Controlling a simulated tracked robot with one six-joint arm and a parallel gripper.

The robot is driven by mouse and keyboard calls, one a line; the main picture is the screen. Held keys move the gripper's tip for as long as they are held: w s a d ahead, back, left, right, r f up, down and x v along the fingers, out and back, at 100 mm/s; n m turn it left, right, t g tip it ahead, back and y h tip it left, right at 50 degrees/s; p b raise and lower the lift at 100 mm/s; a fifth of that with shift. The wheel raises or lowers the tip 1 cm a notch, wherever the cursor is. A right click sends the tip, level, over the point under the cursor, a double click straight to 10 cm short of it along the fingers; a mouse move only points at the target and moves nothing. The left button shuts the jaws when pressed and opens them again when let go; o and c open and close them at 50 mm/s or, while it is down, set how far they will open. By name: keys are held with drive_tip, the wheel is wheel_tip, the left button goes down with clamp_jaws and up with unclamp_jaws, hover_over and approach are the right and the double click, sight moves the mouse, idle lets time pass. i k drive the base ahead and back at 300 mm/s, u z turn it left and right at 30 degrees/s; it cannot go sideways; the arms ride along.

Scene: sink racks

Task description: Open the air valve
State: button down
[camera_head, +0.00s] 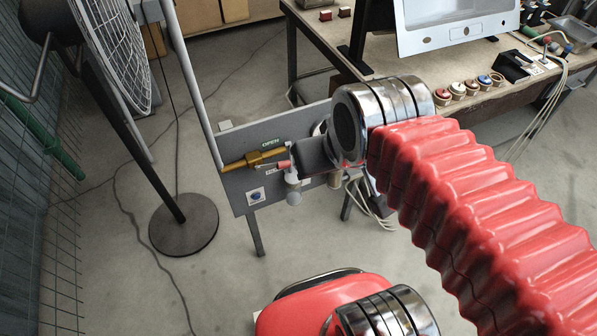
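A grey panel (236,191) on legs stands left of centre. A brass valve (253,158) sits on a pipe across it. A red lever (272,165) with a pale label lies roughly along the pipe at the valve's right side. A green OPEN sign (271,143) is above it. My gripper (295,163) is at the lever's right end, in front of the panel. My dark grey wrist hides the panel's right part. The fingers are too small and covered to tell whether they are open, shut or touching the lever.
A blue knob (256,195) on a white plate is below the valve. A large fan (112,55) on a round base stands left, beside a wire fence (62,270). A workbench (480,98) with coloured buttons is at upper right. Cables lie on the floor; floor before the panel is clear.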

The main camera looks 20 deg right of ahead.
sight(286, 163)
drive_tip(key=z, duration=0.05)
drive_tip(key=k, duration=1.05)
drive_tip(key=u, duration=0.85)
drive_tip(key=i, duration=1)
drive_tip(key=z, duration=0.05)
